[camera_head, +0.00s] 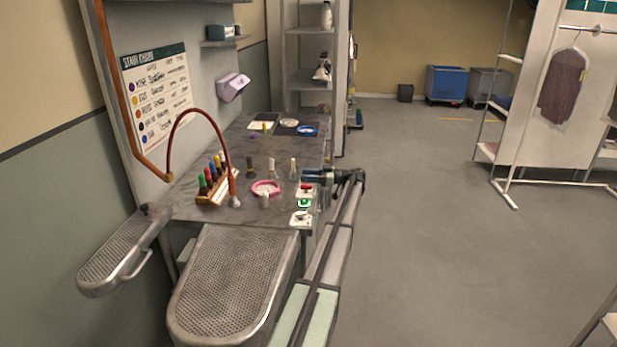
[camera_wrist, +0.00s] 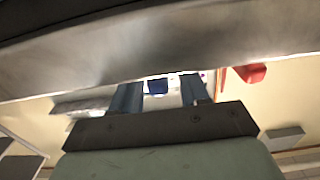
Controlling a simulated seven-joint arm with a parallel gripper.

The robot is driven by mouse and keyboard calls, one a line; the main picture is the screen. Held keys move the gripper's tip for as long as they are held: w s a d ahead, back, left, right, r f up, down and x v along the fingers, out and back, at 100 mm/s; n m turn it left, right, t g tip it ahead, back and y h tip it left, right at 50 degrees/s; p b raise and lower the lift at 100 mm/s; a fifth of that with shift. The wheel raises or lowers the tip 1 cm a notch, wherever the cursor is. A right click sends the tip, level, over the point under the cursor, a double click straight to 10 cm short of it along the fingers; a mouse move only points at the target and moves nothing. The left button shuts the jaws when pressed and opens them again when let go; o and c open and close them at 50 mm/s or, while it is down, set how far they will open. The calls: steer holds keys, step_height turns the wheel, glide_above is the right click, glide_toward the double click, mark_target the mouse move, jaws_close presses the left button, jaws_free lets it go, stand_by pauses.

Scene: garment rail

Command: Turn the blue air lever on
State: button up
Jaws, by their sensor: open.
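My gripper (camera_head: 312,176) is at the right edge of the worktop, reaching in from the right, just behind a small panel with a red lever (camera_head: 305,187). In the wrist view my gripper (camera_wrist: 161,92) shows two blue-grey fingers spread apart with nothing held.
The worktop (camera_head: 200,208) holds a bottle rack (camera_head: 216,192), a pink ring-shaped dish (camera_head: 266,187) and a white dial panel (camera_head: 301,219). A perforated board (camera_head: 230,280) juts forward. A large grey edge (camera_wrist: 160,50) crosses the wrist view close by. Open floor (camera_head: 430,220) lies right.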

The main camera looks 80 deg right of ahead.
steer(key=shift+c, duration=0.3)
jaws_close()
steer(key=shift+a+h, duration=0.1)
steer(key=shift+h, duration=0.2)
steer(key=m+h, duration=0.3)
steer(key=h, duration=0.1)
steer(key=shift+a+g, duration=0.15)
steer(key=shift+g, duration=0.15)
steer(key=shift+m+g+h, duration=0.8)
steer(key=shift+m+h, duration=0.6)
steer(key=shift+h, duration=0.7)
steer(key=shift+d, duration=0.25)
steer(key=shift+o, duration=0.3)
jaws_free()
